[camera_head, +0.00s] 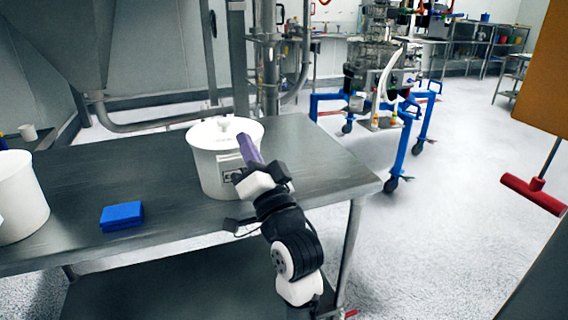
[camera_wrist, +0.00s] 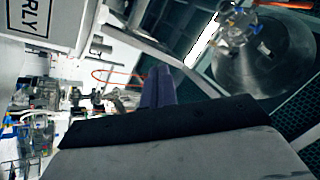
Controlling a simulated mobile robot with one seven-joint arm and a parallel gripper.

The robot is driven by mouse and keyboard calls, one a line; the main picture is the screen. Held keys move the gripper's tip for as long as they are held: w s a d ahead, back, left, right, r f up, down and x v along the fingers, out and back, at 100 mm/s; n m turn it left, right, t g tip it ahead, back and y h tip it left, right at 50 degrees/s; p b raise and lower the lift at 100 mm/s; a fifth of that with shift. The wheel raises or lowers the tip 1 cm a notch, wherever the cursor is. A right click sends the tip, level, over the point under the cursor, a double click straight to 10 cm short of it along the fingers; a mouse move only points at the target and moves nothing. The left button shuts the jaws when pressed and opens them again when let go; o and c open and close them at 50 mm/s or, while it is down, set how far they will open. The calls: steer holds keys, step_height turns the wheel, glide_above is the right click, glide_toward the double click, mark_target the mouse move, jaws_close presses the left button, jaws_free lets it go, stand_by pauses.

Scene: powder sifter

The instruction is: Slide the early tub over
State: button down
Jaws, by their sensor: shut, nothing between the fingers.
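The early tub (camera_head: 212,165) is a white round tub with a lid and knob, standing upright near the right end of the metal table. Its label, partly reading "RLY", shows at the upper left of the wrist view (camera_wrist: 42,14). My gripper (camera_head: 248,146) is in front of the tub's right side in the head view, its purple fingers shut and empty. The fingers also show in the wrist view (camera_wrist: 158,88), with the tub to their left. I cannot tell whether they touch the tub.
The metal table (camera_head: 165,165) has free room between the tub and a blue block (camera_head: 122,216). Another white tub (camera_head: 18,200) stands at the left. Metal posts (camera_head: 268,60) rise behind the table. A blue-framed machine (camera_head: 385,80) stands on the floor at the back right.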

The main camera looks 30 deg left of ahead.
steer(key=w+d+f+m+g+h+p, duration=0.2)
steer(key=w+d+f+m+g+h, duration=0.4)
steer(key=f, duration=0.7)
steer(key=w+a, duration=0.1)
steer(key=a, duration=0.1)
steer(key=w+a+m+y+p, duration=0.1)
steer(key=w+a, duration=0.1)
steer(key=w+a+m+y+p, duration=0.1)
steer(key=w+a, duration=0.1)
steer(key=shift+w+a+r+t, duration=0.2)
steer(key=shift+a+t, duration=0.1)
steer(key=shift+t, duration=0.1)
steer(key=shift+s+a+f+p, duration=0.1)
steer(key=shift+s+a+p, duration=0.1)
steer(key=shift+a+p, duration=0.3)
steer(key=shift+s+a+p, duration=0.15)
steer(key=shift+s+a, duration=0.05)
steer(key=shift+a, duration=0.5)
steer(key=shift+s+a+f, duration=0.1)
steer(key=shift+s+a, duration=0.1)
steer(key=shift+a, duration=0.5)
